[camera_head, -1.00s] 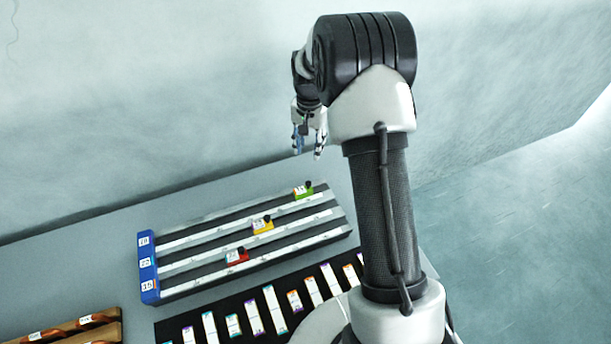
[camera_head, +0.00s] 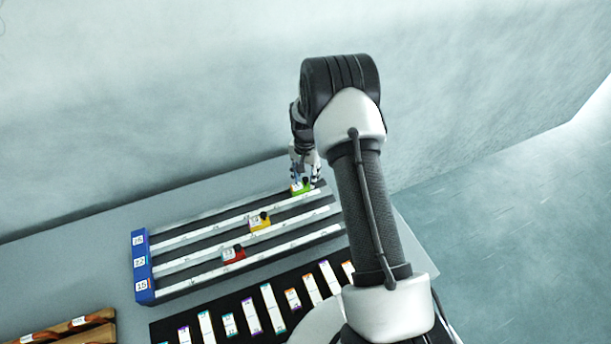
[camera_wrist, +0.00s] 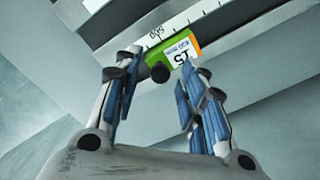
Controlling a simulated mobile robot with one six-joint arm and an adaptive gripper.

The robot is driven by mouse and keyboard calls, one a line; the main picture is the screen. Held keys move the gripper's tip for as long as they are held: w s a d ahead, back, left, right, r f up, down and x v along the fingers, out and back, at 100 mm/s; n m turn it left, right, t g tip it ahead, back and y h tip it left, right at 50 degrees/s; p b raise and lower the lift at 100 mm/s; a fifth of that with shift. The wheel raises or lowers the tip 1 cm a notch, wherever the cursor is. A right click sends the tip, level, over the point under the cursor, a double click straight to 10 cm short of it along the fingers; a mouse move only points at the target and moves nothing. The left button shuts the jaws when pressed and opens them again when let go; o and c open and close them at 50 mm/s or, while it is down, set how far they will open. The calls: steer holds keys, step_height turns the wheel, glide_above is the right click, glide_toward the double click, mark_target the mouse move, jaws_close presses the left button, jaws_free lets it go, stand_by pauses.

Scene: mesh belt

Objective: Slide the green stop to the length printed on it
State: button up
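The green stop (camera_head: 298,188) sits on the farthest scale rail, near its right end, with a black knob on it. In the wrist view the green stop (camera_wrist: 157,47) carries a white label with a large number and smaller print that I cannot read surely. A scale mark reading about 500 shows beside it. My gripper (camera_head: 307,178) is down at the stop. In the wrist view my gripper (camera_wrist: 152,75) is open, with its blue-padded fingers apart and the black knob between them near the fingertips. I cannot tell whether either finger touches it.
A yellow stop (camera_head: 260,222) and a red stop (camera_head: 233,255) sit on the nearer rails. A blue end block (camera_head: 143,266) with number labels closes the left end. A black mat (camera_head: 172,325) with several labelled strips lies in front. Brown pieces (camera_head: 85,322) lie at lower left.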

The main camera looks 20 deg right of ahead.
steer(key=shift+c, duration=0.5)
jaws_close()
